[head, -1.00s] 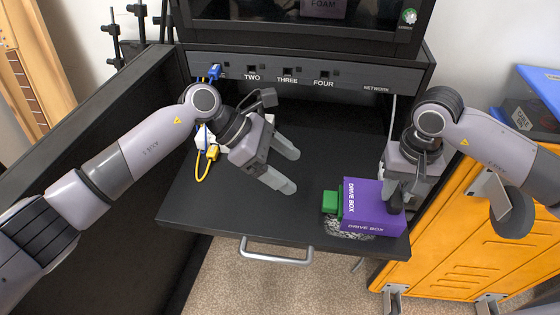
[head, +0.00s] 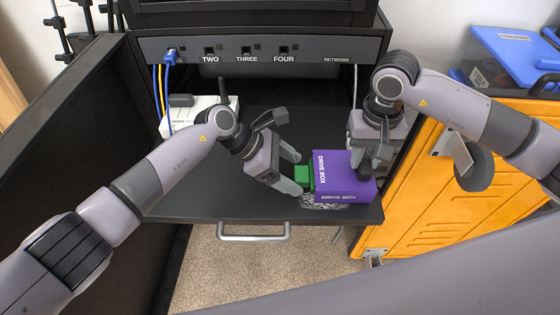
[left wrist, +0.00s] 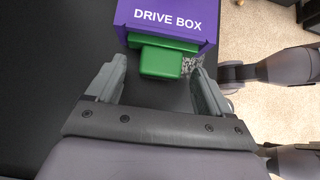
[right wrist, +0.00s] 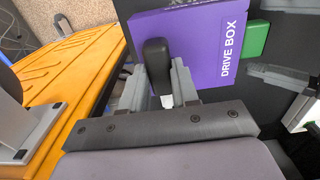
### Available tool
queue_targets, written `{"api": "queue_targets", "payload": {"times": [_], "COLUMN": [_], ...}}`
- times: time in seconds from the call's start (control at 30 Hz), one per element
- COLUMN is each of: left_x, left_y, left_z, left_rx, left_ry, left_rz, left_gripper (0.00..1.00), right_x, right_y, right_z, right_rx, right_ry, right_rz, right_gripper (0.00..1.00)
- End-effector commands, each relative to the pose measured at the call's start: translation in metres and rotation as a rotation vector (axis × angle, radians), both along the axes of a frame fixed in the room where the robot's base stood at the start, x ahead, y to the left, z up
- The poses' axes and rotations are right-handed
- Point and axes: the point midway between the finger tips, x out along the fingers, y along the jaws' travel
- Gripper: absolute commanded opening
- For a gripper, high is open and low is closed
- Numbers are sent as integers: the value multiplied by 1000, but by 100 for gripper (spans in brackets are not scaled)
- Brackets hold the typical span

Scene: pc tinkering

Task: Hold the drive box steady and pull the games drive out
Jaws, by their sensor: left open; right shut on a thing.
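The purple drive box (head: 343,178) sits near the front right of the black pull-out shelf. The green games drive (head: 302,176) sticks out of its left side; it also shows in the left wrist view (left wrist: 161,62). My left gripper (head: 289,171) is open, with its fingers pointing at the box. In the left wrist view the fingers flank the green end with a gap on each side. My right gripper (head: 364,160) is shut on the box's black handle (right wrist: 156,62) on the right side. The handle is mostly hidden in the head view.
The black shelf (head: 232,194) is clear left of the grippers; its metal handle (head: 254,237) is at the front. A white device (head: 188,117) with cables stands back left. An orange cabinet (head: 420,195) is close on the right. A speckled pad (head: 322,201) shows under the box.

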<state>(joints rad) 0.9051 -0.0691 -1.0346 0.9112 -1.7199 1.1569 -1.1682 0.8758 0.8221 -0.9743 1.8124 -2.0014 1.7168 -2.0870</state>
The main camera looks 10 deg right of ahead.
Motion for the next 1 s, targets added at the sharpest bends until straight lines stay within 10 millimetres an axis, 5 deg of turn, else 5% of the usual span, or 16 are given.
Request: {"api": "queue_targets", "payload": {"times": [0.3,0.53,1.0], "left_x": [-1,-1,1], "left_y": [-2,-2,1], "left_z": [-1,-1,0], "left_rx": [-1,-1,-2], "left_ry": [0,0,0], "left_rz": [0,0,1], "left_gripper": [81,12,12], "right_x": [1,1,0], "right_y": [0,0,0], "right_z": [1,1,1], "right_rx": [1,1,1], "right_ry": [-3,-2,-2], "right_rz": [0,0,0], "right_gripper": [0,0,0]}}
